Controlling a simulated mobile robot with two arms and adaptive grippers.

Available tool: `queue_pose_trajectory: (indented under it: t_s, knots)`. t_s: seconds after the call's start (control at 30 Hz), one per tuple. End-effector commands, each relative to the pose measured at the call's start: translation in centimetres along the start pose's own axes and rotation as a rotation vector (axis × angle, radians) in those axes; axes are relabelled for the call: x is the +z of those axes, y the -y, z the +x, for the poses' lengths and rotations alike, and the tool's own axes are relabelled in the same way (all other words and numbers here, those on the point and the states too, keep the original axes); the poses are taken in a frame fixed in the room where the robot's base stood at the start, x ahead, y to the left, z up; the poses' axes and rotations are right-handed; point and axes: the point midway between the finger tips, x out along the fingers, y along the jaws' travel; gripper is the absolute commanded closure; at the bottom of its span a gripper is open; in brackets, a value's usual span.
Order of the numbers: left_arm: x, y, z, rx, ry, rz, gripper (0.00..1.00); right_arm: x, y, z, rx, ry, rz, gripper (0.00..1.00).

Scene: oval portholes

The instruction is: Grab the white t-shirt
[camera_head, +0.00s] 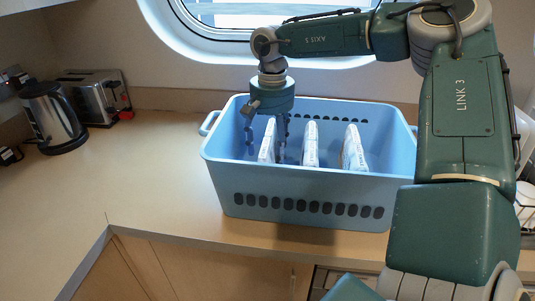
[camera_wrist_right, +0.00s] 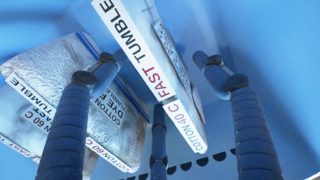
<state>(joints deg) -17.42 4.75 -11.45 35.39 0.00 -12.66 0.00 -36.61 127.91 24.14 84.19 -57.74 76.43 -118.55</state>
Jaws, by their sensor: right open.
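Three white, flat, upright packs stand in a blue basket (camera_head: 235,165) in the head view: a left one (camera_head: 267,141), a middle one (camera_head: 311,146) and a right one (camera_head: 354,148). I cannot tell which is the white t-shirt. My right gripper (camera_head: 281,143) points down into the basket beside the left pack. In the right wrist view its three fingers (camera_wrist_right: 160,78) are open and spread around a pack's edge labelled "FAST TUMBLE" and "COTTON 40 C" (camera_wrist_right: 138,45). Contact is unclear. Another pack, labelled "COTTON 60 C" (camera_wrist_right: 60,75), lies left of it. My left gripper is out of view.
The basket stands on a wooden counter (camera_head: 150,170) below an oval porthole (camera_head: 230,15). A kettle (camera_head: 52,118) and a toaster (camera_head: 97,98) stand at the far left. White dishes (camera_head: 524,140) show at the right edge. The counter left of the basket is clear.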

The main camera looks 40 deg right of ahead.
Motion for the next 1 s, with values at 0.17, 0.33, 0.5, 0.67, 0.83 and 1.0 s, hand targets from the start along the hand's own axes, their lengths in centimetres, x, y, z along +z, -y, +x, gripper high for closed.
queue_pose_trajectory:
  t_s: [0.17, 0.33, 0.5, 0.67, 0.83, 1.0]
  knots:
    - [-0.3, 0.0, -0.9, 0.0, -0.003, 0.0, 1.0, 0.2, -0.1, 2.6, 0.003, 0.004, 0.0, 0.29]
    - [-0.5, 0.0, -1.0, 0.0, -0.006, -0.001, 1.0, 0.2, 0.0, 3.5, 0.0, 0.001, 0.001, 0.29]
    - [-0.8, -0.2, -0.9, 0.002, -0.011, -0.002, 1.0, 0.2, 0.0, 3.5, 0.0, 0.001, 0.001, 0.31]
    - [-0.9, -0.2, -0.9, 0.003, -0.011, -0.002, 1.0, 0.2, 0.0, 3.5, 0.0, 0.001, 0.001, 0.63]
    - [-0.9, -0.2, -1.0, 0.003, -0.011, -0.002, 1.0, 0.1, 0.0, 3.4, 0.0, 0.0, 0.0, 0.82]
    - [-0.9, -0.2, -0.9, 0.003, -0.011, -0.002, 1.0, 0.1, 0.0, 3.4, 0.0, 0.0, 0.0, 0.82]
